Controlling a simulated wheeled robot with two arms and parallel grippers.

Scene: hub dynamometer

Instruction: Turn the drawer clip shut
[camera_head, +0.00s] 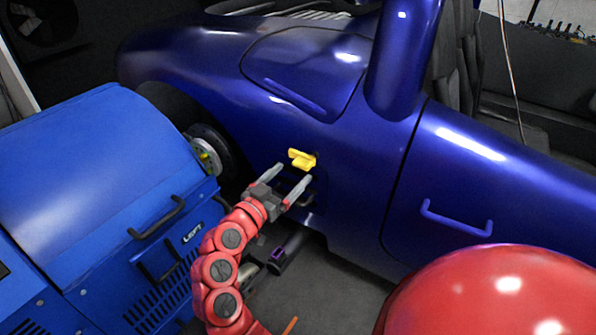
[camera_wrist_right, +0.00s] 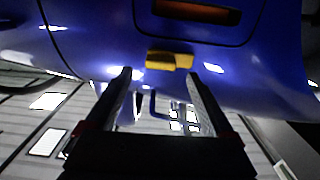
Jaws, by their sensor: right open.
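A yellow drawer clip (camera_head: 302,159) sits on the side of the dark blue car body (camera_head: 345,185). It juts out as a short block and looks level, lying sideways. In the right wrist view the clip (camera_wrist_right: 170,61) lies just beyond the fingertips, next to the edge of a rounded blue panel (camera_wrist_right: 225,38) with a dark, orange-lit slot. My right gripper (camera_head: 292,174) is open and empty, with its two fingers pointing at the car just below the clip; it also shows in the right wrist view (camera_wrist_right: 158,76). No contact is visible. My left gripper is out of view.
A blue machine (camera_head: 90,190) with black handles stands close on the left, beside a wheel hub (camera_head: 208,150). A blue door handle (camera_head: 456,218) juts from the car on the right. Some grey floor (camera_head: 335,290) is clear below.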

